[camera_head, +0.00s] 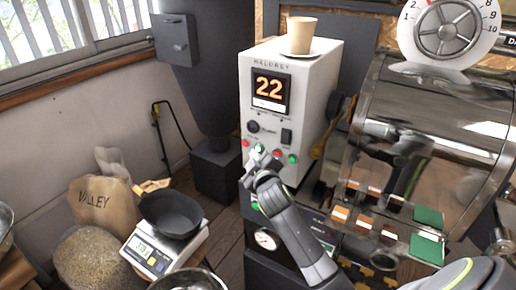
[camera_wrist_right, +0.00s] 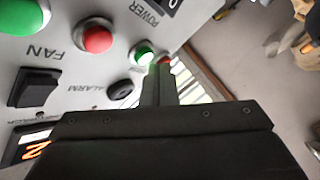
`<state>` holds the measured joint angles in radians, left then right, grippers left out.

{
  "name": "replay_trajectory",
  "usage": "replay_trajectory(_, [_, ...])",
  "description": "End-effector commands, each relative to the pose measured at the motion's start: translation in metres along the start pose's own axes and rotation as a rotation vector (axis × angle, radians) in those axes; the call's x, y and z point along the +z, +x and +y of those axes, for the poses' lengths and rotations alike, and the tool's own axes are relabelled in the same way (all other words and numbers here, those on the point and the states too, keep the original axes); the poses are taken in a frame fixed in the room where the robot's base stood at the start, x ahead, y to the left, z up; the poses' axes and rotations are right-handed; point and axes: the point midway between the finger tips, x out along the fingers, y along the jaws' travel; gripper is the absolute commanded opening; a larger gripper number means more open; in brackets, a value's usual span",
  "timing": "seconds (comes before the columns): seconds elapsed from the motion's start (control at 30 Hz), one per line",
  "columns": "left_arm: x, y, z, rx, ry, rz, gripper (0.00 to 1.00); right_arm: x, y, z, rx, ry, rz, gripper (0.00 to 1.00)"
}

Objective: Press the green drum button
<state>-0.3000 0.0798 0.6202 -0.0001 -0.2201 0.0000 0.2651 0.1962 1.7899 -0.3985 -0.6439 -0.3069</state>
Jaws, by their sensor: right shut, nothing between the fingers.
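The white control box (camera_head: 266,140) carries a row of red and green buttons below its display. One green button (camera_head: 258,148) shows just above my right gripper (camera_head: 256,162); another green button (camera_head: 292,158) sits at the row's right end. In the right wrist view, a lit green button (camera_wrist_right: 142,52) is right by the tip of my shut, empty right gripper (camera_wrist_right: 157,70). Whether they touch I cannot tell. A larger green button (camera_wrist_right: 28,22) and a red button (camera_wrist_right: 96,36) stand to its left. No drum label is readable. My left gripper is out of view.
A paper cup (camera_head: 299,36) stands on the box. A scale (camera_head: 160,258) with a dark bowl (camera_head: 171,213) stands to the left, beside a sack (camera_head: 100,200). A glossy machine with a dial (camera_head: 446,28) fills the right side. A black switch (camera_wrist_right: 35,88) sits near the buttons.

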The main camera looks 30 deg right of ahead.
Motion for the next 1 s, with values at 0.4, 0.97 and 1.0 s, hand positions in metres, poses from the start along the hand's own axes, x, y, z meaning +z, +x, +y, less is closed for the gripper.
replay_trajectory(0.4, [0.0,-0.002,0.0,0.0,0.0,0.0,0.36,-0.003,-0.004,-0.002,0.001,-0.001,0.001,0.0])
replay_trajectory(0.97, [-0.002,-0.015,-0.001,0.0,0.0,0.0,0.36,-0.027,-0.037,-0.026,0.001,0.0,0.001,0.0])
replay_trajectory(1.0, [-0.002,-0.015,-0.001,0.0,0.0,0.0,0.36,-0.028,-0.038,-0.027,0.001,-0.001,0.001,0.0])
